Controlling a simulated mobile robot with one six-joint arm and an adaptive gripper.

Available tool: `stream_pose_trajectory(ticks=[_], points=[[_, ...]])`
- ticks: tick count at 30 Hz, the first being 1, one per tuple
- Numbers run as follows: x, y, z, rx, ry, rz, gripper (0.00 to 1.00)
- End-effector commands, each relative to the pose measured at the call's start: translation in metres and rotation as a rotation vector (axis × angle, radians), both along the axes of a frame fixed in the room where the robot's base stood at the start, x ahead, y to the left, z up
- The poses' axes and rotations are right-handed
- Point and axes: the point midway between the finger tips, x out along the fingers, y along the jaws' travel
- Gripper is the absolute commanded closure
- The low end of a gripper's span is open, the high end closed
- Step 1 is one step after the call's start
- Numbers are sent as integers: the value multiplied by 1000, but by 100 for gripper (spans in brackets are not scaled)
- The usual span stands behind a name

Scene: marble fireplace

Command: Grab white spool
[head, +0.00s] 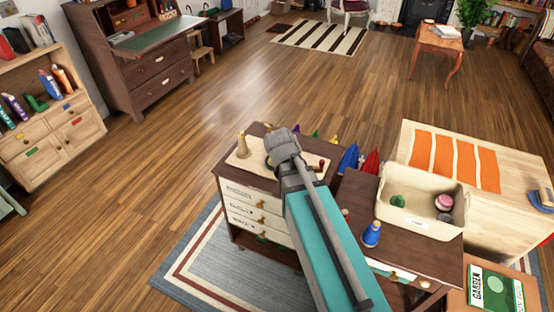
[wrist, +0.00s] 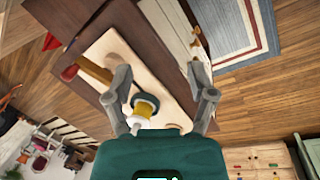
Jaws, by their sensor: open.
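My gripper (wrist: 162,78) is open, its two grey fingers spread apart over the board. Between and beyond them, in the wrist view, is a small spool-like thing (wrist: 141,113) with a white middle, a dark teal round end and some yellow. I take it for the white spool; its lower part is cut off by my gripper's body. Nothing is gripped. In the head view my gripper (head: 283,145) is above the pale board (head: 238,164) on the dark cabinet and covers most of that thing. A tan cone-shaped thing (head: 241,146) stands at the board's left end.
A wooden-handled tool with a red end (wrist: 92,68) lies on the board. Blue and red cones (head: 371,163) stand behind. To the right are a cream bin (head: 412,213) and a blue bottle-like thing (head: 371,234). Floor left of the cabinet is clear.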

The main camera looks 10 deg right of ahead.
Motion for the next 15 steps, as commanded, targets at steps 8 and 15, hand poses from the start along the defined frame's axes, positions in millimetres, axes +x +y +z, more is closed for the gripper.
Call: stream_pose_trajectory(ticks=[8, 15], points=[[75, 17, -26, -338, 104, 510, 28], [135, 51, -27, -654, 283, 918, 28]])
